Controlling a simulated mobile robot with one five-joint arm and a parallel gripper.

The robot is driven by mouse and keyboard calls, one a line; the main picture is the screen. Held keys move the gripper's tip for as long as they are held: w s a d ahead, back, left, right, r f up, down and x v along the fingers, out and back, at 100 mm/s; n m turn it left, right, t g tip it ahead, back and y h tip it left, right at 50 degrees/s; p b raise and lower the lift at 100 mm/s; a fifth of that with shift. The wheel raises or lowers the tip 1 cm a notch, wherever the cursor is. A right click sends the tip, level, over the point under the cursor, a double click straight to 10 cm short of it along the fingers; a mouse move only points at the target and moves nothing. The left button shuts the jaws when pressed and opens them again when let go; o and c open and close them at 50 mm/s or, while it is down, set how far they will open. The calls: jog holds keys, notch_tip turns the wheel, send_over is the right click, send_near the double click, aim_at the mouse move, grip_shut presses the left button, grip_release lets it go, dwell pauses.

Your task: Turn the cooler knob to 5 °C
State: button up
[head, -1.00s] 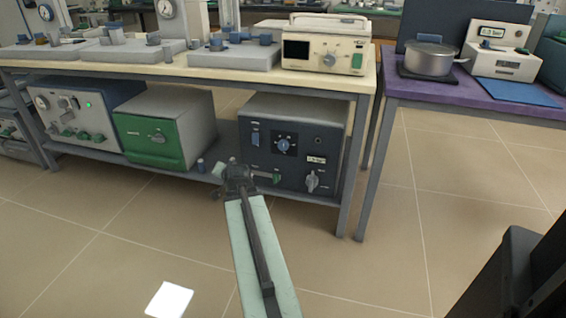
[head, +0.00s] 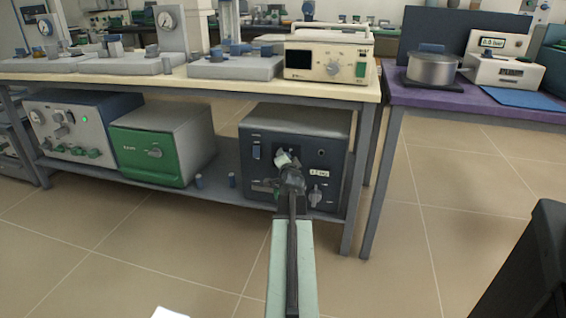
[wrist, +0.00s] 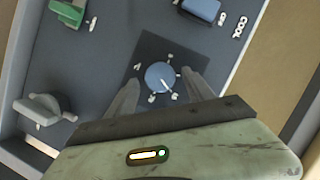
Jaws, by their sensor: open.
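The cooler (head: 333,150) is a dark blue box on the lower shelf, with its front facing me. Its round blue knob (wrist: 160,76) sits on a dark square dial plate in the wrist view, with a white pointer line and small marks around it, too small to read surely. My gripper (wrist: 165,92) is open, its two grey fingers at either side of the knob's near edge; I cannot tell whether they touch it. In the head view my gripper (head: 287,160) is in front of the cooler panel and hides the knob.
The panel also has a blue switch (wrist: 201,10), a green part (wrist: 68,12) and a grey lever knob (wrist: 45,107). A green-fronted box (head: 150,155) stands left on the shelf. The table leg (head: 357,190) is close on the right.

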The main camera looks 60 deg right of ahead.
jog(key=shift+w, duration=0.15)
grip_shut()
dwell(0.4)
dwell(0.9)
grip_release()
